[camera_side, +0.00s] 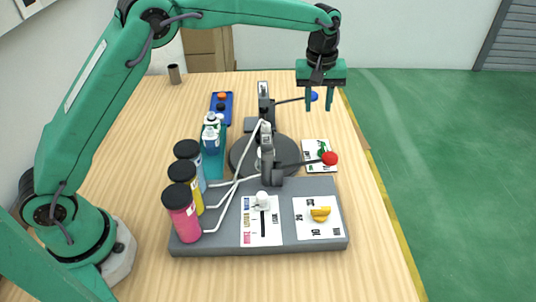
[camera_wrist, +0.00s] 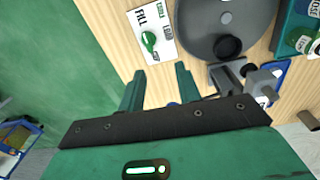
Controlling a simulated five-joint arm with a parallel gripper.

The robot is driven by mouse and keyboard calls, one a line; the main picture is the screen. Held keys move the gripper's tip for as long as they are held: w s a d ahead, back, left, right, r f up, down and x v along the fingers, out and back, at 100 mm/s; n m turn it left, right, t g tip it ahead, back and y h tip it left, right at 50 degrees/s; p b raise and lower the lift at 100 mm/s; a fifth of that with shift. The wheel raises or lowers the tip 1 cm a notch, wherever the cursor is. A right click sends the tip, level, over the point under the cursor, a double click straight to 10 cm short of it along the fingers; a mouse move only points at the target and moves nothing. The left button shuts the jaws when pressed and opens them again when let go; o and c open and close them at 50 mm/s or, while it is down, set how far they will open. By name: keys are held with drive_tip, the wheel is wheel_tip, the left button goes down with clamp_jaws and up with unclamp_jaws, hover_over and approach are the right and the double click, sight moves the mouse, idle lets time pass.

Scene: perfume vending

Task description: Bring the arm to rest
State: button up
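My gripper (camera_side: 319,108) hangs from the outstretched green arm over the far right part of the table, pointing down. In the wrist view its two green fingers (camera_wrist: 160,90) are apart with nothing between them. Below and to the left of it in the side view is the perfume machine, with a round dark turntable (camera_side: 245,163) and a grey base (camera_side: 190,247). A blue ball knob (camera_side: 314,97) shows right behind the fingers in the side view; I cannot tell the gap between them.
Pink (camera_side: 182,216), yellow (camera_side: 191,177) and blue (camera_side: 186,152) bottles stand at the machine's left. A red ball knob (camera_side: 330,158) sticks out near the green FILL switch (camera_side: 322,153). A dark cup (camera_side: 174,74) and blue tray (camera_side: 229,117) are farther back. Green floor lies beyond the right table edge.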

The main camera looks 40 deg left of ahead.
drive_tip(key=s+a+r+m+t, duration=0.1)
drive_tip(key=s+a+r+m, duration=0.1)
drive_tip(key=s+a+r, duration=0.5)
drive_tip(key=s+a+r+m+t, duration=0.1)
drive_tip(key=s+a+r+m, duration=0.15)
drive_tip(key=s+r, duration=0.45)
drive_tip(key=s+a+f+m+t, duration=0.1)
drive_tip(key=s+a+f+m, duration=0.1)
drive_tip(key=s, duration=0.8)
drive_tip(key=s+a+f+m+t, duration=0.1)
drive_tip(key=s+a+f+t, duration=0.1)
drive_tip(key=s, duration=0.8)
drive_tip(key=shift+s+a+f+m, duration=0.35)
drive_tip(key=shift+a+f, duration=0.1)
drive_tip(key=shift+a, duration=0.4)
